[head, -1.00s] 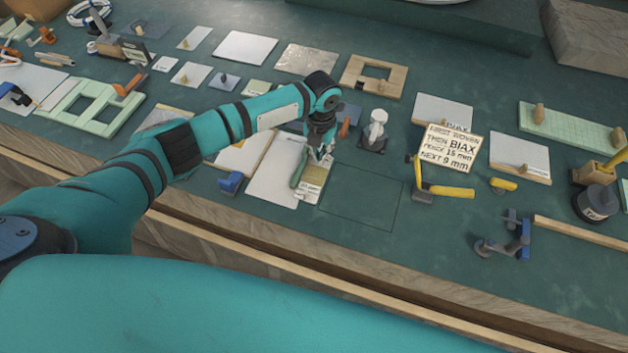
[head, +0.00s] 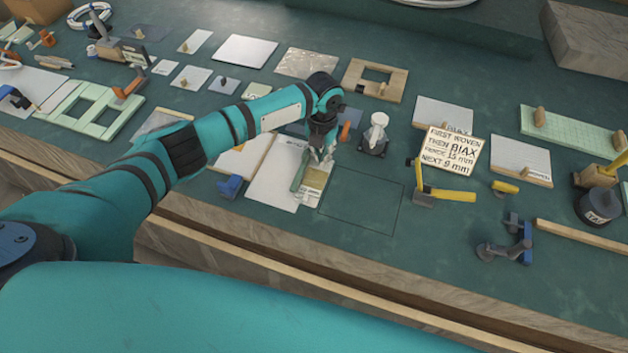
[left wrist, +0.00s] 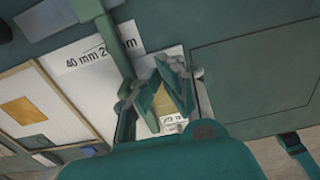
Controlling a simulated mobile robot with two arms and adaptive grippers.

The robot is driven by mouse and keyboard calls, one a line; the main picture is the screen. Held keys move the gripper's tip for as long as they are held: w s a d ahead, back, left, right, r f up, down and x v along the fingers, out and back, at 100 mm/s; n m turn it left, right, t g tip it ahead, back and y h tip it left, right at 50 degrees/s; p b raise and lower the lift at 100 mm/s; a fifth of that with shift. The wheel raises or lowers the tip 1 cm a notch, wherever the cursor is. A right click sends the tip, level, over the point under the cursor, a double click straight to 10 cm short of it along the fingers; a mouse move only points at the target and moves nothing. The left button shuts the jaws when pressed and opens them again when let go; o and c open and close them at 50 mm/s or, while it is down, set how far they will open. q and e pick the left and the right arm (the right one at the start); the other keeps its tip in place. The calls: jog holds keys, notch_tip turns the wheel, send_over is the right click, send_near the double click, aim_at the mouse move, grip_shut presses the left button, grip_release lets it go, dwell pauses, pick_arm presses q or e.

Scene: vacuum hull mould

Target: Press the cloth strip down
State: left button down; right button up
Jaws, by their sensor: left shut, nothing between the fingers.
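My left gripper (head: 320,155) is shut and empty, pointing down over a pale strip-like piece (head: 314,180) on the green bench. This piece is partly hidden by the fingers, and I cannot tell for sure that it is the cloth strip. In the left wrist view, the shut fingers (left wrist: 166,76) stand over a pale area with a small printed label (left wrist: 172,122). I cannot tell whether the fingertips touch it. A green-handled tool (head: 299,176) lies just left of the fingers. My right gripper is not in view.
A white board (head: 270,185) lies to the left. An outlined empty rectangle (head: 360,200) lies to the right.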

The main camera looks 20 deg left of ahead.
pick_arm(q)
jog(key=shift+f+b, duration=0.6)
jog(key=shift+f, duration=0.4)
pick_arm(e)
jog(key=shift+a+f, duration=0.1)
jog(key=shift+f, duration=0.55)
pick_arm(q)
jog(key=shift+s, duration=0.1)
jog(key=shift+r+p, duration=0.9)
jog(key=shift+p, duration=0.05)
jog(key=shift+r, duration=0.2)
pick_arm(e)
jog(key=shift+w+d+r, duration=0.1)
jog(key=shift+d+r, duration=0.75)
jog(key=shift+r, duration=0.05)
